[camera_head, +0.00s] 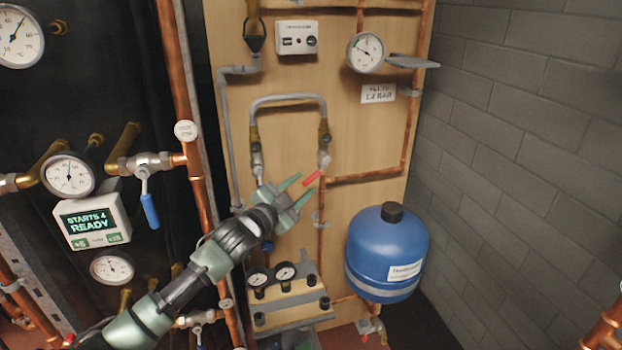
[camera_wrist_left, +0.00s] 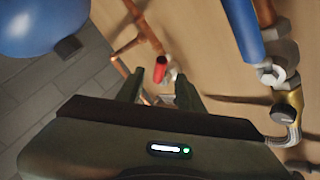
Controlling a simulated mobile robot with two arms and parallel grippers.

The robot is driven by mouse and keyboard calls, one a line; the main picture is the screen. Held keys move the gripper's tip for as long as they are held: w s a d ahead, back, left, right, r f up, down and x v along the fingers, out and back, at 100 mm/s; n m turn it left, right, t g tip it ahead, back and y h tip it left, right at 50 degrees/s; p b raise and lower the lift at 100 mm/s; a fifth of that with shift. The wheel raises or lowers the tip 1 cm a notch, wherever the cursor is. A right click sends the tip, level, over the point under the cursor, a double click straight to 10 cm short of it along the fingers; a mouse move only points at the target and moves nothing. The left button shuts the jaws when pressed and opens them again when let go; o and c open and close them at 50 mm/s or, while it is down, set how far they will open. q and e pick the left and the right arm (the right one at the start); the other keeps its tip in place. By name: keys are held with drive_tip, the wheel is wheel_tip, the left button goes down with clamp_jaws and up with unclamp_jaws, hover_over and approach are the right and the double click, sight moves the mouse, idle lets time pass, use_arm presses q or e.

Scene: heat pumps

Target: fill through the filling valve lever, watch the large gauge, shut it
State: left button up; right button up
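The red lever (camera_head: 312,178) sits on a valve below the right end of the grey hose loop on the wooden board. It also shows in the left wrist view (camera_wrist_left: 160,69). My left gripper (camera_head: 305,185) is open, its fingertips on either side of the lever's line; in the left wrist view (camera_wrist_left: 160,78) the lever appears between and just beyond the tips. I cannot tell whether they touch it. A round white gauge (camera_head: 366,52) is on the upper board, its needle pointing up-left; the numbers are too small to read. My right gripper is not in view.
A fill label (camera_head: 378,92) hangs under the gauge, and a grey shelf (camera_head: 412,62) juts out beside it. A blue lever (camera_head: 150,210) and a display reading "STARTS 4 READY" (camera_head: 92,222) are at left.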

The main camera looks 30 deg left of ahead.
sight(309, 181)
use_arm(q)
drive_tip(key=w, duration=0.5)
drive_tip(key=shift+w, duration=0.15)
drive_tip(key=shift+f, duration=0.1)
clamp_jaws()
idle(1.2)
